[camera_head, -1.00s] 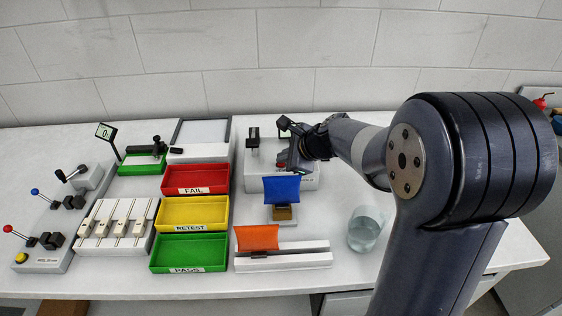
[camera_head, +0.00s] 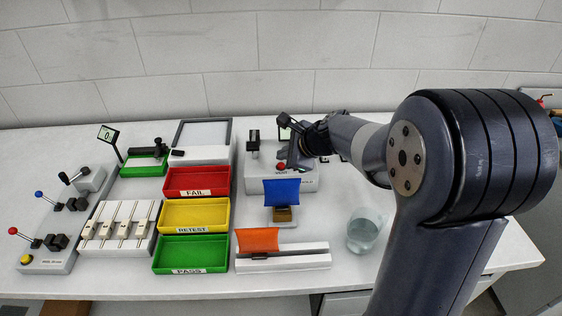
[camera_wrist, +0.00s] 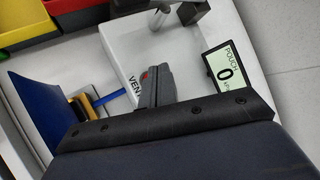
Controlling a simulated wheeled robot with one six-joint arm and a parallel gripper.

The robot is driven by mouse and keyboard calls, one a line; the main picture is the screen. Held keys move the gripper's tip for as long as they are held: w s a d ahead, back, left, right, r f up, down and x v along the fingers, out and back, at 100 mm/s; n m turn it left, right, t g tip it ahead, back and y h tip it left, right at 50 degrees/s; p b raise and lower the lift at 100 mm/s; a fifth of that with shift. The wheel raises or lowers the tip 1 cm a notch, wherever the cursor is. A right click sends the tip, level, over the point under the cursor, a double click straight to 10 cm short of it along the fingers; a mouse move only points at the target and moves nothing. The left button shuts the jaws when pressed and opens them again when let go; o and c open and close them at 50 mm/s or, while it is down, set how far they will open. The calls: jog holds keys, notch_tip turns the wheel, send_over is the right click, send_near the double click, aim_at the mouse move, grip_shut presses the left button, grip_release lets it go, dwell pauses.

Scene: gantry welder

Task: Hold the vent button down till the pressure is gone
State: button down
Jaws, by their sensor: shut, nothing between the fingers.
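The red vent button (camera_head: 281,166) sits on a pale box (camera_head: 256,182) at the back centre of the bench. In the wrist view the button (camera_wrist: 144,76) shows as a small red patch at the fingertips, beside the letters "VEN". My gripper (camera_head: 290,163) is shut and empty, with its tips right at the button. The wrist view shows the closed fingers (camera_wrist: 156,86) partly covering it. I cannot tell whether they touch or press it. The pouch display (camera_wrist: 227,76) reads 0, with a unit that looks like kPa.
A blue flap (camera_head: 282,191) on a small stand is just in front of the box. A black-handled part (camera_head: 254,137) rises at the box's left. FAIL, RETEST and PASS trays (camera_head: 191,250) stand left. A clear glass (camera_head: 364,230) stands at front right, near my arm.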

notch_tip(320, 180, up, 5)
jog(key=p, duration=0.4)
jog(key=shift+p, duration=0.35)
dwell(0.3)
